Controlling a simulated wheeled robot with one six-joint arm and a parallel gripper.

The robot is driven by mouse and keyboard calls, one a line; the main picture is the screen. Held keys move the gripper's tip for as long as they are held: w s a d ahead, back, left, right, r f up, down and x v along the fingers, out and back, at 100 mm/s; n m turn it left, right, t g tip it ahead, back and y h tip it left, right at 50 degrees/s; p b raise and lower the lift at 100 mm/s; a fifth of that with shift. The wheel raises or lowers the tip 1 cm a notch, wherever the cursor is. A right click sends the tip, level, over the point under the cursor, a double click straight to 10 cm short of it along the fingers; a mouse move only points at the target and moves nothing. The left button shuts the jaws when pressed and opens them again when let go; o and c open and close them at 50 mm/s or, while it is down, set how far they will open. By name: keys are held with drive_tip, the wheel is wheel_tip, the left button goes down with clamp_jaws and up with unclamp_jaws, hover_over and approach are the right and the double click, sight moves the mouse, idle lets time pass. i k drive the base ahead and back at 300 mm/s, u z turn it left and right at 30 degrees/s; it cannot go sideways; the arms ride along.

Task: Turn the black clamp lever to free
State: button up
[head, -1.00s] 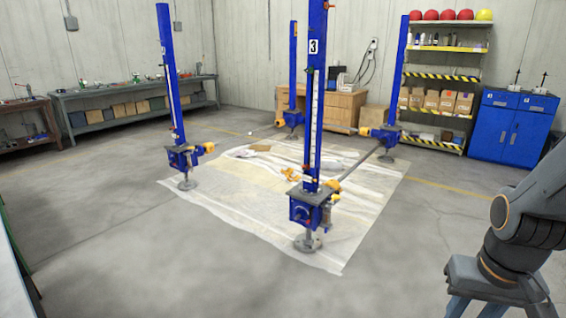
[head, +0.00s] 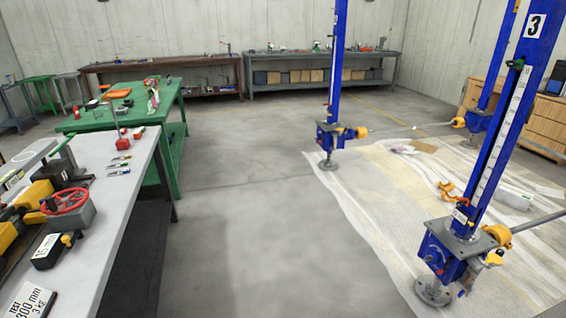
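I cannot make out a black clamp lever for certain in the head view. The nearest blue screw jack column (head: 500,140) stands at the right, marked 3, with a white scale on its face. A small dark green part (head: 516,65) sticks out near the scale's top; I cannot tell what it is. The column's blue gearbox (head: 440,252) sits on a round foot on the sheet. A second blue column (head: 337,65) stands farther back near the middle. My gripper is not in view.
A grey bench (head: 120,215) at the left holds a red handwheel (head: 66,201), yellow parts and a TEST 300 mm sign (head: 32,302). A green table (head: 130,108) stands behind it. A white sheet (head: 345,205) lies under the jacks. The grey floor between bench and sheet is clear.

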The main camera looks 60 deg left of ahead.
sight(78, 233)
drive_tip(key=u, duration=2.5)
drive_tip(key=i, duration=1.7)
drive_tip(key=u, duration=0.65)
